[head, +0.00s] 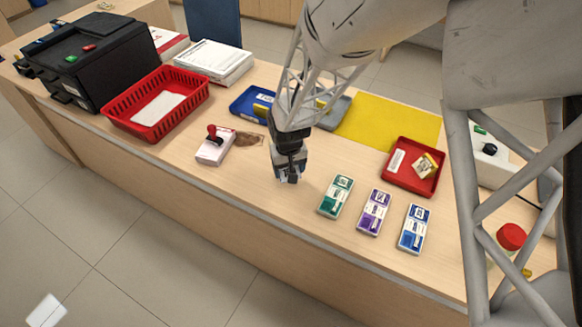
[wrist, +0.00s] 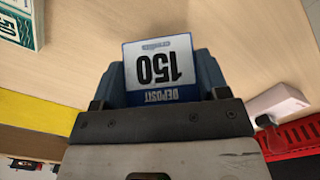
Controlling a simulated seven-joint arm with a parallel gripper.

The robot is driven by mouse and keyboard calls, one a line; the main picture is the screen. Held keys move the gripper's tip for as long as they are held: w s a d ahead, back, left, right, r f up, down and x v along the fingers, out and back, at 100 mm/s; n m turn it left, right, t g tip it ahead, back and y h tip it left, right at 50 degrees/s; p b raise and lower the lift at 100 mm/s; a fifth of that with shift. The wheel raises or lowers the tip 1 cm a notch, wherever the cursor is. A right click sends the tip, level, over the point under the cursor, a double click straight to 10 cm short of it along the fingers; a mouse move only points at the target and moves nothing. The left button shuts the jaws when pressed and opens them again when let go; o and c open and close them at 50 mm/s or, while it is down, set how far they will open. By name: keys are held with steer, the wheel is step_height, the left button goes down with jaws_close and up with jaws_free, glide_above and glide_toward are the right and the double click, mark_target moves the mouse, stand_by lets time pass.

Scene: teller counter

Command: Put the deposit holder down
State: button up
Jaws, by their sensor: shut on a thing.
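My gripper (head: 288,178) is over the bare middle of the counter, pointing down, near the front side. In the wrist view it is shut on the deposit holder (wrist: 158,68), a white and blue piece printed "DEPOSIT" and "150". The holder sits between the two dark fingers, with its printed face towards the camera. In the head view the fingers hide most or all of the holder. The wooden counter (head: 245,190) lies beneath it. I cannot tell whether the holder touches the counter.
Green (head: 336,196), purple (head: 374,212) and blue (head: 414,229) bundles lie to the right. A red-handled stamp on a white box (head: 213,150) and a red basket (head: 133,126) are left. Behind are a blue tray (head: 244,104) and yellow mat (head: 405,125). A red tray (head: 418,184) is right.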

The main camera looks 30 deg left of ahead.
steer(key=shift+w+a, duration=0.4)
steer(key=shift+f, duration=0.1)
steer(key=shift+f, duration=1.7)
steer(key=shift+f, duration=0.15)
steer(key=o, duration=0.9)
